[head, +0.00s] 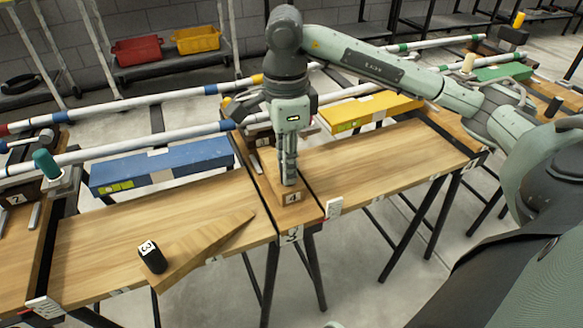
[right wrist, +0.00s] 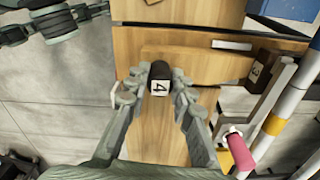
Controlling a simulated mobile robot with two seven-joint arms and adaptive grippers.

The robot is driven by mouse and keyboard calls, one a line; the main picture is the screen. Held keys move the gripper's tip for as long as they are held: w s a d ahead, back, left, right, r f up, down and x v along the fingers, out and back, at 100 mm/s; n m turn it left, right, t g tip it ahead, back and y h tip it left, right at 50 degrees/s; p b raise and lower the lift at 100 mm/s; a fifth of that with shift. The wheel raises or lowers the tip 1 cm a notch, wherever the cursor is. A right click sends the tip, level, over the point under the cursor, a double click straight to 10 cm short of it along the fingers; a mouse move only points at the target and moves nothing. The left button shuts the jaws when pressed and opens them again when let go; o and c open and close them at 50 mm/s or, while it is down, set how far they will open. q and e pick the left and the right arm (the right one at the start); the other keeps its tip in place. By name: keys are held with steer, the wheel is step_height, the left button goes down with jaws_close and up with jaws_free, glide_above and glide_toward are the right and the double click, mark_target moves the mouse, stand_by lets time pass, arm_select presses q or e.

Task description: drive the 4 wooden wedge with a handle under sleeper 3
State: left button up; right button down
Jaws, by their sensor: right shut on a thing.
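My right gripper (head: 289,180) points down over the narrow sleeper 3 (head: 262,180), between two wooden bench tops. It is shut on the dark handle of wedge 4 (head: 291,198). In the right wrist view the black handle with its white "4" label (right wrist: 160,86) stands between the fingers (right wrist: 158,92). Pale wood lies below the handle; the wedge's thin end cannot be made out. Sleeper 3's dark block (right wrist: 256,70) bears a "3" in the right wrist view. A grey jointed part, perhaps my left gripper (right wrist: 62,22), shows at that view's upper left; its fingers are unclear.
Another wedge (head: 200,248) with a black handle labelled "3" (head: 152,257) lies on the left bench top (head: 85,232), overhanging its front edge. White rails (head: 130,142) run behind. Blue (head: 160,166) and yellow (head: 370,110) beams lie between. The right bench top (head: 390,150) is clear.

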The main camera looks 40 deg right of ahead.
mark_target(273, 158)
steer(key=shift+w+d, duration=0.15)
steer(key=shift+w, duration=0.65)
steer(key=shift+w+d, duration=0.15)
steer(key=shift+w, duration=0.45)
steer(key=shift+w+d, duration=0.15)
steer(key=shift+w, duration=0.4)
steer(key=shift+w+d+b, duration=0.25)
steer(key=shift+w+b, duration=0.15)
steer(key=shift+w, duration=0.7)
steer(key=shift+w+d, duration=0.15)
steer(key=shift+w, duration=0.4)
arm_select(q)
steer(key=shift+v, duration=0.9)
arm_select(e)
steer(key=shift+w+d, duration=0.15)
steer(key=shift+w, duration=0.45)
arm_select(q)
steer(key=shift+a+r, duration=0.1)
steer(key=shift+a, duration=0.1)
arm_select(e)
steer(key=c, duration=1.2)
jaws_free()
